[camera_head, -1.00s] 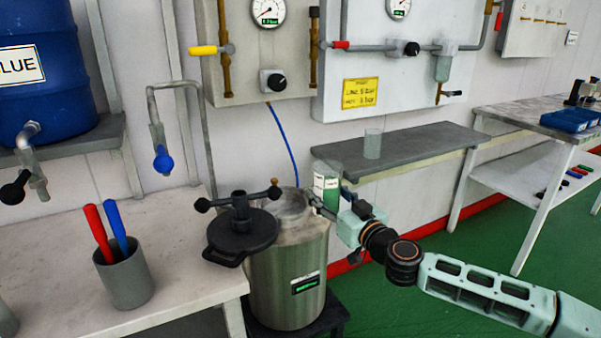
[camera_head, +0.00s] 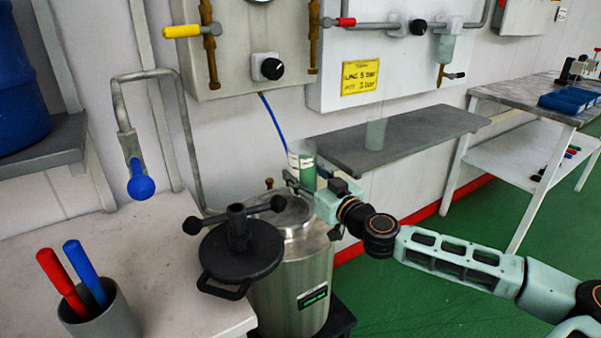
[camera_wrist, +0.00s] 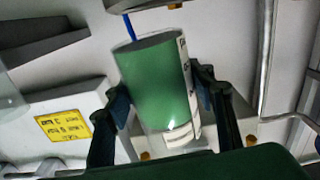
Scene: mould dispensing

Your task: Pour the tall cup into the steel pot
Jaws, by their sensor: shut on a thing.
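The tall cup (camera_head: 303,167) is clear, with green contents and a white label. My gripper (camera_head: 301,184) is shut on its side and holds it in the air, above the back right of the steel pot's rim. In the wrist view, the tall cup (camera_wrist: 158,88) sits between the two dark fingers of my gripper (camera_wrist: 163,104). The steel pot (camera_head: 292,285) stands below with its mouth uncovered. Its black lid (camera_head: 240,262), with a bar handle, sits to the left of the mouth. The inside of the pot is mostly hidden.
A grey shelf (camera_head: 420,140) holds a clear cup (camera_head: 375,134) behind my arm. A pale bench (camera_head: 150,235) with a grey holder (camera_head: 105,318) of red and blue tools is at left.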

